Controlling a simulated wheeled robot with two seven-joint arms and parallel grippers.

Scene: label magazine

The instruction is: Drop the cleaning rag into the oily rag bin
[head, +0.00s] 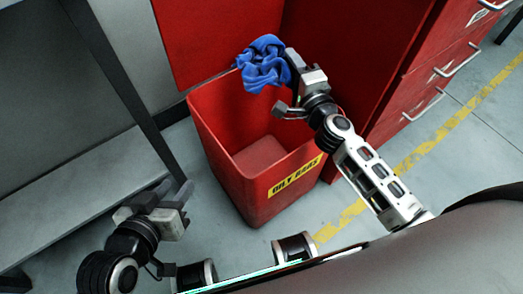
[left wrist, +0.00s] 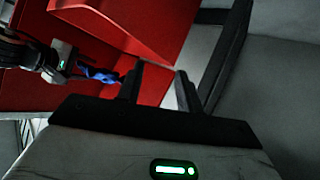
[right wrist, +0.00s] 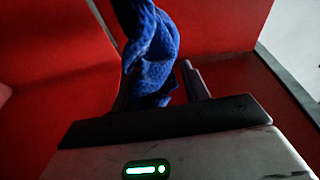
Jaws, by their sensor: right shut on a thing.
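The blue cleaning rag (head: 264,64) is crumpled and hangs in my right gripper (head: 290,72), which is shut on it. It fills the space between the fingers in the right wrist view (right wrist: 152,55). In the head view the rag shows over the far rim of the red oily rag bin (head: 245,188). The bin has a yellow label and an open top, and its visible floor is empty. In the left wrist view the rag (left wrist: 100,75) is small, beside the right gripper. My left gripper (head: 180,192) is open and empty, left of the bin.
A red drawer cabinet (head: 425,85) with metal handles stands right of the bin. A grey bench (head: 85,185) with a dark frame stands on the left. A yellow line (head: 430,145) crosses the grey floor. Red panels rise behind the bin.

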